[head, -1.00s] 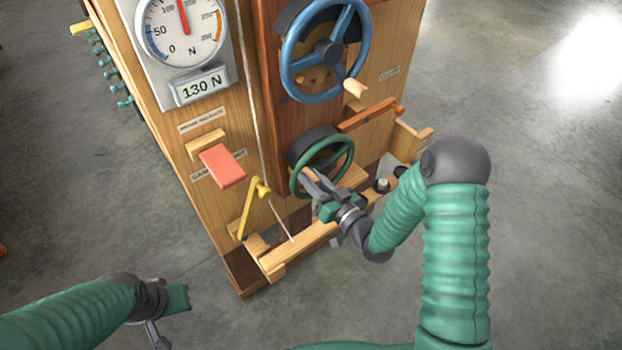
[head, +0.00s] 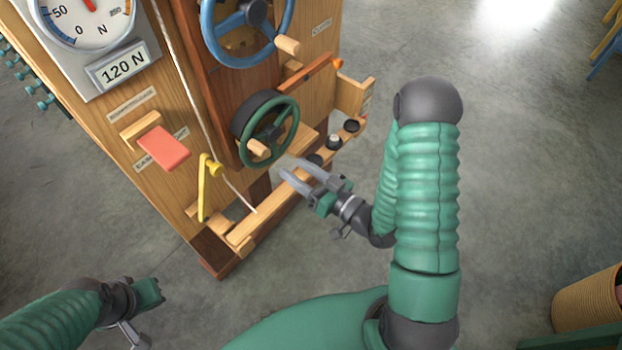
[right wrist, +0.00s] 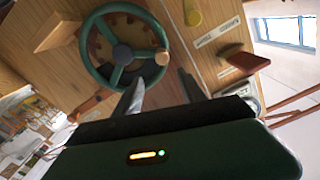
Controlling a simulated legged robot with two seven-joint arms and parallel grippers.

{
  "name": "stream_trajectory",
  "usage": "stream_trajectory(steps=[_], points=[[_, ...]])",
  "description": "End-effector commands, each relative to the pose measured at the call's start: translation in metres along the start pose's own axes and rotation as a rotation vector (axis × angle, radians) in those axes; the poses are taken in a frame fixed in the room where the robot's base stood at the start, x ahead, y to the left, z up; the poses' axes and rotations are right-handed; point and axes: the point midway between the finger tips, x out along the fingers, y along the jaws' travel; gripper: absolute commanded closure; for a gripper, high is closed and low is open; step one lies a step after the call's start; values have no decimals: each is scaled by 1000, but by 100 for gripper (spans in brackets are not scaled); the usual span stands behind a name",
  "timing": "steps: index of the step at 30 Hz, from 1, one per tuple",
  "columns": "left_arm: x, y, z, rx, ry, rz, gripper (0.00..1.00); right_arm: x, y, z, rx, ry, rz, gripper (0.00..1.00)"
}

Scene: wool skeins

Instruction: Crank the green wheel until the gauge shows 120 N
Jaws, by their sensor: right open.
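The green wheel (head: 270,132) is on the front of the wooden machine, with a pale wooden crank knob (head: 258,149) at its lower left. The wheel also shows in the right wrist view (right wrist: 92,66), with its knob (right wrist: 162,58) at the right of the rim. The gauge (head: 88,18) is cut off by the top edge; its digital display (head: 124,66) reads 120 N. My right gripper (head: 290,170) is open and empty, just below and right of the wheel, apart from the knob. My left gripper (head: 150,292) is at the lower left, away from the machine; its fingers are unclear.
A larger blue wheel (head: 250,20) with a wooden knob sits above the green one. A red paddle (head: 163,148) and a yellow lever (head: 204,187) are to the left. A wooden ledge (head: 270,212) juts out below. A woven basket (head: 588,305) stands at the lower right; the floor between is clear.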

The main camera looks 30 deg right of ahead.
Motion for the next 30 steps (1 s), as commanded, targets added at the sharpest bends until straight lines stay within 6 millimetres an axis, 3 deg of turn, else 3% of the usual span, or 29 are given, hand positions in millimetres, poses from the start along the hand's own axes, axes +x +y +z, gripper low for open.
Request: stream_trajectory(steps=[1, 3, 10, 24, 26, 30], points=[[-27, 0, -7, 0, 3, 0, 100, -11, -4, -11, 9, -7, 5, 52], [-36, 0, -10, 0, 5, 0, 100, -24, -3, -9, 9, -6, 5, 52], [-39, 0, -10, 0, 4, 0, 100, -47, -1, -3, 3, -3, 1, 52], [-38, 0, -10, 0, 3, 0, 100, -44, 0, 1, -13, -24, -1, 52], [-38, 0, -10, 0, 3, 0, 100, -36, 1, 7, -52, -84, -1, 52], [-38, 0, -10, 0, 3, 0, 100, -13, 18, 33, -222, -372, 59, 52]])
